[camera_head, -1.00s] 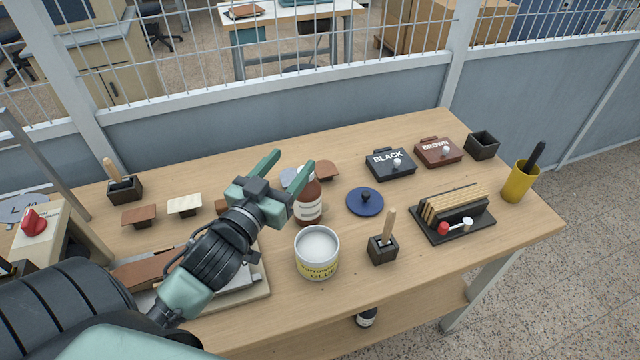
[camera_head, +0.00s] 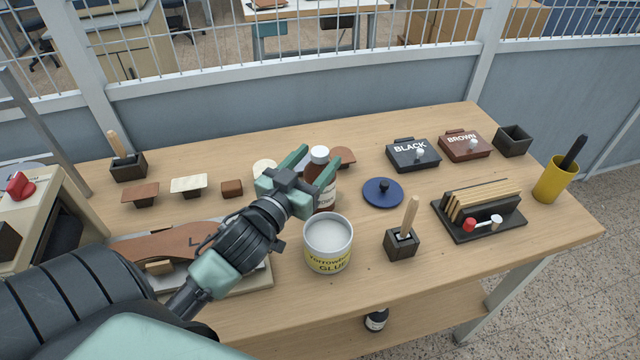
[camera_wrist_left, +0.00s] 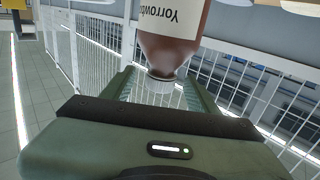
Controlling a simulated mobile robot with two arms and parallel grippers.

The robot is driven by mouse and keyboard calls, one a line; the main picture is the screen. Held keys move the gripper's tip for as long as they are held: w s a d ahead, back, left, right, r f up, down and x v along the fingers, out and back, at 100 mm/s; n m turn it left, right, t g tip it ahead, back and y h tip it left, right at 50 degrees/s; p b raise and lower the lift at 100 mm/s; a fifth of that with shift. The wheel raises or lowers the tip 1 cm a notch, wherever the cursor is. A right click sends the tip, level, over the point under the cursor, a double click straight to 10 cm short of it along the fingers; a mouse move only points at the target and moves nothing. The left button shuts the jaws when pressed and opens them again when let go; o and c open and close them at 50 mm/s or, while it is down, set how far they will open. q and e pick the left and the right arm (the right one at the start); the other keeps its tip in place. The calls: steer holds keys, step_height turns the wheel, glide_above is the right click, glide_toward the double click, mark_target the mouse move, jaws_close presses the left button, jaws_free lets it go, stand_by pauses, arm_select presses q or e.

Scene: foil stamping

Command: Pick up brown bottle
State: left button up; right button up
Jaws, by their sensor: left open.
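The brown bottle (camera_head: 327,197) stands upright on the table, with a white cap and a pale label. My left gripper (camera_head: 318,156) is open, its two green fingers on either side of the bottle's upper part, with the cap showing between them. In the left wrist view the bottle (camera_wrist_left: 172,45) appears upside down, its cap between the open fingers (camera_wrist_left: 158,84). Gaps show beside the cap there. Contact with the glass cannot be told. My right gripper is not in view.
An open glue tin (camera_head: 328,245) stands just in front of the bottle. A blue lid (camera_head: 382,193) lies to its right, and a dark block with a wooden handle (camera_head: 402,243) is nearer the front. A brown disc-topped piece (camera_head: 342,154) is close behind.

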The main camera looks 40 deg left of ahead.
mark_target(324, 150)
arm_select(q)
steer(key=w, duration=0.1)
steer(key=w+p, duration=0.1)
steer(key=w, duration=0.2)
steer(key=shift+a+r, duration=0.2)
steer(key=shift+a, duration=0.05)
steer(key=shift+w+f, duration=0.2)
steer(key=shift+w, duration=0.35)
steer(key=shift+s, duration=0.1)
jaws_close()
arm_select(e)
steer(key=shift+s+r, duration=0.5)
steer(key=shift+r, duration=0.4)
arm_select(q)
steer(key=shift+r, duration=0.15)
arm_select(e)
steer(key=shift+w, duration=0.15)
